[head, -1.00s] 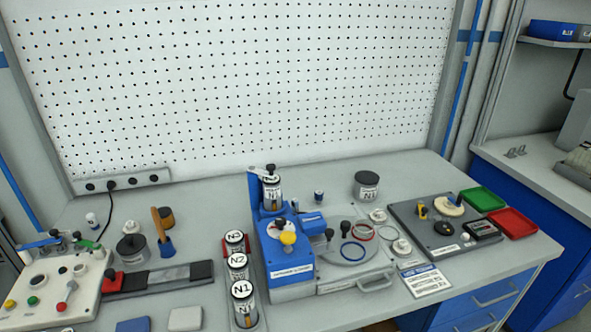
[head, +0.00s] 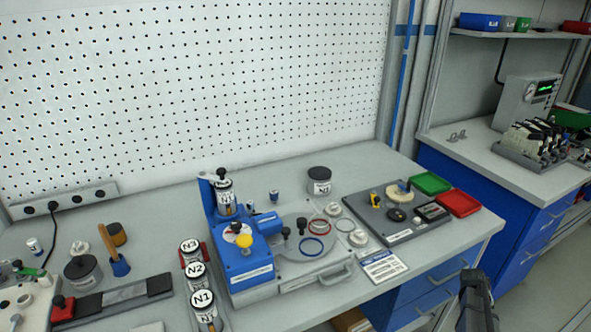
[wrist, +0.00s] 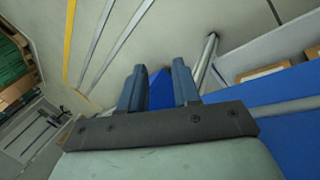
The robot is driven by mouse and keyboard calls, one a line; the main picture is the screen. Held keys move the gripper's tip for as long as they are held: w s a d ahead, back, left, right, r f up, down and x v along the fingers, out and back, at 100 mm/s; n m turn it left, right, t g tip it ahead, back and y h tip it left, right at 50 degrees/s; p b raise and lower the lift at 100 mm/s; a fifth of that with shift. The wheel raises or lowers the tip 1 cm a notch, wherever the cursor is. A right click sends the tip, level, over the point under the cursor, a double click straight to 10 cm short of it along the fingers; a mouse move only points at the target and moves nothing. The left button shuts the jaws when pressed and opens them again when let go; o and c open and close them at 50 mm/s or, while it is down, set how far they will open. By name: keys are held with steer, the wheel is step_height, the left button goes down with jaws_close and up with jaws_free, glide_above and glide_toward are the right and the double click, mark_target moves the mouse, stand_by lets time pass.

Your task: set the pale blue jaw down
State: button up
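My gripper (wrist: 159,88) shows in the wrist view with its two grey-blue fingers apart, away from the bench top. A bright blue shape (wrist: 160,90) fills much of the gap between the fingers. I cannot tell whether it is held or lies behind them. No pale blue jaw can be made out for certain. In the head view only a dark part of my arm (head: 477,300) shows at the lower right, in front of the blue drawers, and the fingertips are not visible there.
The bench holds a blue fixture (head: 245,265), canisters N1 (head: 203,305), N2 and N3, a dark grey board (head: 405,232), a green tray (head: 431,183) and a red tray (head: 460,203). A second bench (head: 480,160) stands to the right. Floor shows between the benches.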

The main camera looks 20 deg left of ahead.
steer(key=w+d+r+t+h, duration=0.1)
steer(key=w+d+r, duration=0.45)
steer(key=r, duration=0.45)
steer(key=w+d+r+t+h, duration=0.1)
steer(key=w+d+r+h, duration=0.1)
steer(key=w+d+r, duration=0.6)
steer(key=w+d+r+t+h, duration=0.15)
steer(key=w+r, duration=0.35)
steer(key=r, duration=0.7)
steer(key=w+a+r+t, duration=0.15)
steer(key=w+r, duration=0.35)
steer(key=r, duration=0.8)
steer(key=w+a+n+g+y, duration=0.1)
steer(key=a+n+y, duration=0.35)
steer(key=a, duration=3.55)
steer(key=s+a+n+g+y, duration=0.1)
steer(key=s+a, duration=0.4)
steer(key=a, duration=0.7)
steer(key=s+a+n+g+y, duration=0.15)
steer(key=s+a, duration=0.45)
steer(key=a, duration=0.6)
steer(key=s+a+n+g+y, duration=0.15)
steer(key=s+a, duration=0.35)
steer(key=a, duration=0.7)
steer(key=s+a+r+n+g+y, duration=0.1)
steer(key=s+a+r+n, duration=0.1)
steer(key=s+a, duration=1.4)
steer(key=shift+a+n+g, duration=0.25)
steer(key=shift+n+g, duration=0.05)
steer(key=shift+n, duration=0.45)
